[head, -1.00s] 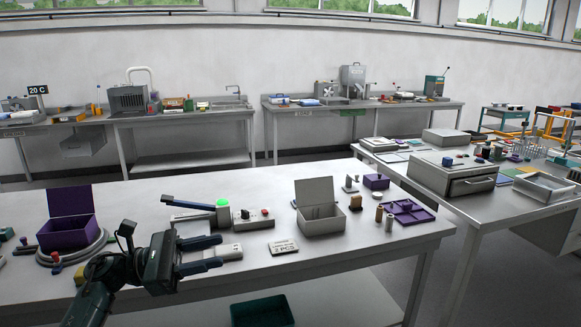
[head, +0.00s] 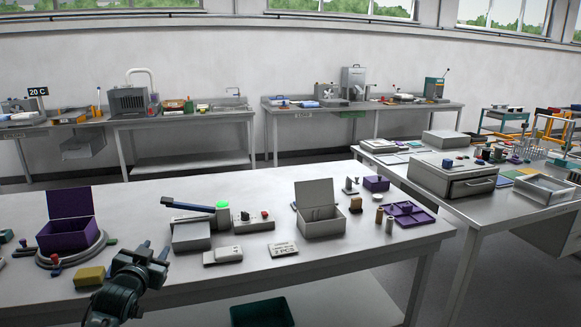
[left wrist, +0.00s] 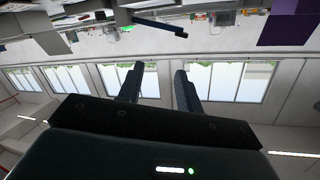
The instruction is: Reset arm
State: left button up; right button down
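My left gripper (head: 149,252) is at the front left of the near table, just right of a yellow block and the purple box. In the left wrist view the two fingers (left wrist: 160,85) stand apart with nothing between them, and the picture of the room is upside down. Its arm comes up from the bottom edge. My right gripper is not in either view.
The near table (head: 330,258) holds an open purple box (head: 66,235), a yellow block (head: 89,276), a grey block with a blue-handled lever (head: 187,203), an open grey box (head: 322,222) and a purple tray (head: 408,214). A green bin (head: 262,312) sits below. The table's back strip is clear.

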pick_arm(q)
jog(key=s+d+f+m+g+h, duration=0.1)
jog(key=s+d+f+g+h, duration=0.1)
jog(key=s+d+f, duration=0.55)
jog(key=s+d+f+g+h, duration=0.1)
jog(key=s+d+f, duration=0.3)
jog(key=s+f, duration=0.6)
jog(key=s+d+f+g, duration=0.1)
jog(key=s+d, duration=0.2)
jog(key=s, duration=0.6)
jog(key=s+d+f+n+g+h, duration=0.1)
jog(key=s+d, duration=0.3)
jog(key=s, duration=0.6)
jog(key=shift+s+f+g+h, duration=0.3)
jog(key=shift+f+g, duration=0.1)
jog(key=shift+f, duration=0.3)
